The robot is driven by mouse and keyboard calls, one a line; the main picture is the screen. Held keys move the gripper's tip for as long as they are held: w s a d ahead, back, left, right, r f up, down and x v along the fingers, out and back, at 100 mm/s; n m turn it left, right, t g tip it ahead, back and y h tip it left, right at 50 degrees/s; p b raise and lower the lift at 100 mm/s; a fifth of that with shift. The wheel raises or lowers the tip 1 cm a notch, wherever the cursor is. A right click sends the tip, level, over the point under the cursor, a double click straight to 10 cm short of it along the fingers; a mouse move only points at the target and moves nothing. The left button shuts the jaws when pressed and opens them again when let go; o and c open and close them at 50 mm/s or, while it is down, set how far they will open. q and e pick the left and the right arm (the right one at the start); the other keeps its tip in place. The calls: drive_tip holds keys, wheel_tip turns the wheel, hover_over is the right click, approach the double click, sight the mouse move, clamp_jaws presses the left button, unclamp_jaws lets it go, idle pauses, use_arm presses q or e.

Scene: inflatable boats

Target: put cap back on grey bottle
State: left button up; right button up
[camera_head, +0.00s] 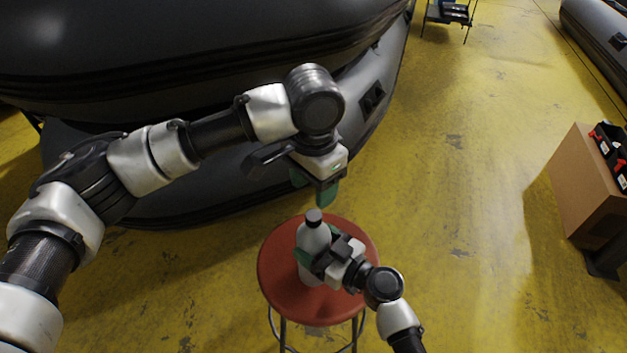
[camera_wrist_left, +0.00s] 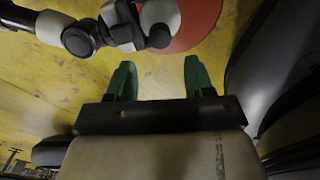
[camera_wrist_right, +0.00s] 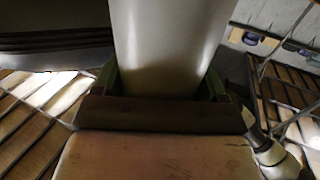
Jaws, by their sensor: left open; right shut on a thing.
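The grey bottle (camera_head: 314,238) stands upright on a round red stool (camera_head: 277,282). A dark cap (camera_head: 313,216) shows at the top of its neck; I cannot tell how firmly it sits. My right gripper (camera_head: 313,260) is shut around the bottle's body from the right. In the right wrist view the bottle (camera_wrist_right: 170,45) fills the space between the fingers, and its top is out of frame. My left gripper (camera_head: 314,188) is above and behind the bottle, open and empty, pointing down. Its spread green fingers (camera_wrist_left: 160,72) also show in the left wrist view, with nothing between them.
A large dark inflatable boat (camera_head: 200,60) rises behind and left of the stool, close to my left arm. A cardboard box (camera_head: 580,190) with a dark crate on it stands at the right. The yellow floor (camera_head: 460,200) between stool and box is clear.

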sight(313, 214)
use_arm(q)
drive_tip(key=shift+r+n, duration=0.45)
drive_tip(key=shift+n, duration=0.35)
drive_tip(key=shift+f, duration=0.15)
drive_tip(key=shift+f, duration=3.9)
drive_tip(key=c, duration=0.9)
drive_tip(key=o, duration=1)
drive_tip(key=shift+o, duration=0.2)
drive_tip(key=shift+r, duration=0.15)
wheel_tip(313, 214, up, 12)
